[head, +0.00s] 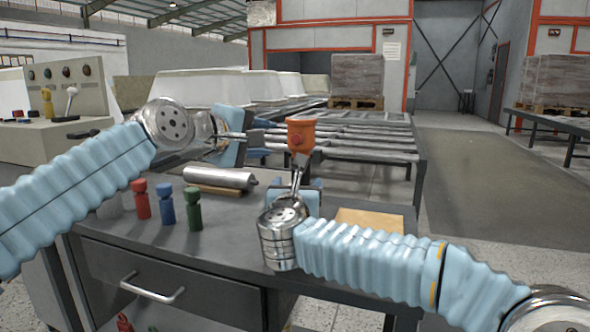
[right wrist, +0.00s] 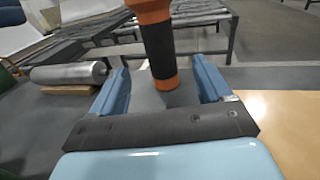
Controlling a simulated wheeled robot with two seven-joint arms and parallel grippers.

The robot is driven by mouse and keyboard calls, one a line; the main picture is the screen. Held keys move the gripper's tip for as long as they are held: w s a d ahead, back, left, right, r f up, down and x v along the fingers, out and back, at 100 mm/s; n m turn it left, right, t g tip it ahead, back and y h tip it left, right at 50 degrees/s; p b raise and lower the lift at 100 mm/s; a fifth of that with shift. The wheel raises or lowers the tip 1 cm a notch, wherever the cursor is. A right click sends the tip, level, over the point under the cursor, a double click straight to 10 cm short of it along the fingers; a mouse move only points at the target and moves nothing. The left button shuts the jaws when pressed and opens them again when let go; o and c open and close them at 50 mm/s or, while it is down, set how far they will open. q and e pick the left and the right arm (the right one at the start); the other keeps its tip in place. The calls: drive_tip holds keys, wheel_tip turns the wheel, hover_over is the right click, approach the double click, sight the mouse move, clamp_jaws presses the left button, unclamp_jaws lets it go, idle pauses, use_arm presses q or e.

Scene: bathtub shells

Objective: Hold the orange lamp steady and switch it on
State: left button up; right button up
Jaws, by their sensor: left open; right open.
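The orange lamp (head: 301,128) shows its orange head in the head view; its lower part is hidden behind my right gripper (head: 306,162). In the right wrist view the lamp has a dark grip (right wrist: 159,52) and an orange lower end. It stands between the two blue fingers of my right gripper (right wrist: 166,82), which are open, with gaps on both sides. My left gripper (head: 262,138) is open and empty, just left of the lamp's head, its fingers pointing toward it. A small reddish spot shows on the head's front; I cannot tell clearly whether it is the switch.
The grey workbench (head: 235,228) carries a metal cylinder (head: 219,178) on a wooden rest, red (head: 140,200), blue (head: 166,204) and green (head: 194,210) pegs, and a tan board (head: 370,219) at right. A control panel (head: 68,90) is at left; a roller conveyor (head: 360,140) lies behind.

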drive_tip(key=w, duration=0.8)
drive_tip(key=shift+w+d, duration=0.4)
drive_tip(key=c, duration=1.2)
use_arm(q)
clamp_jaws()
use_arm(e)
drive_tip(key=shift+o, duration=0.2)
